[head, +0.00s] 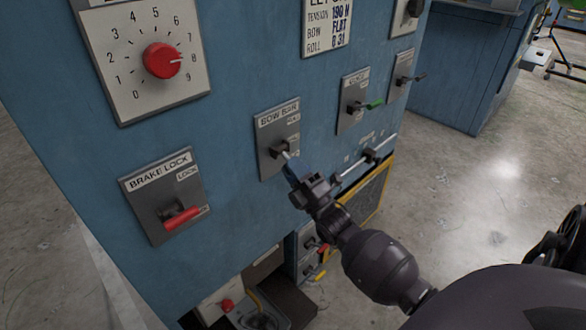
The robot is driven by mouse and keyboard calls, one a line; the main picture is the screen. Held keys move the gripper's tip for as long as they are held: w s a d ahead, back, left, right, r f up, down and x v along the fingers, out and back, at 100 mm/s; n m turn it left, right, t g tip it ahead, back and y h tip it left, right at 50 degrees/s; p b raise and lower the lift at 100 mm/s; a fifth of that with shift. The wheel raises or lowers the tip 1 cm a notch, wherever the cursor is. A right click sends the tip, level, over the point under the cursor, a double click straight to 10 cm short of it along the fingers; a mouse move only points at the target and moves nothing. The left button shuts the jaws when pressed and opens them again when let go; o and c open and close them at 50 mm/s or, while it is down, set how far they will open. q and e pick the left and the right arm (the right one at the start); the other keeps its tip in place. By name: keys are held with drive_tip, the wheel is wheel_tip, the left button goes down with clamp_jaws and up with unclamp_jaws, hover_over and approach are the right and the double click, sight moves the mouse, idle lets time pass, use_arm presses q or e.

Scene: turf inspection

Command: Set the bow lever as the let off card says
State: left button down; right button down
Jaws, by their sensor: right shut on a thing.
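The let off card (326,30) is on the blue panel at the top, its upper edge cut off. It reads tension 190 N, bow FLAT, roll B 31. The bow lever plate (266,150), labelled like "BOW BAR", sits below the card at mid-panel. Small position marks on its right side are too small to read surely, and the lower one is partly covered. The bow lever (285,155) sticks out from the plate, toward its lower part. My right gripper (294,174) is shut on the lever's end, which its fingers hide. My left gripper is not in view.
A brake lock lever with a red handle (181,217) is to the lower left. A dial with a red knob (163,61) is at the upper left. A rail (362,161) is right of my gripper.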

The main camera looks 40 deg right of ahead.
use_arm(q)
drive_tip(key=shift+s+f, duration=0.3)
use_arm(e)
drive_tip(key=c, duration=1.1)
unclamp_jaws()
drive_tip(key=shift+f, duration=0.1)
drive_tip(key=shift+o, duration=0.2)
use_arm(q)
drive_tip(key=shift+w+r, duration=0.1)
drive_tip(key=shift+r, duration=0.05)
use_arm(e)
drive_tip(key=v, duration=1)
drive_tip(key=shift+s, duration=0.4)
drive_tip(key=shift+f, duration=0.15)
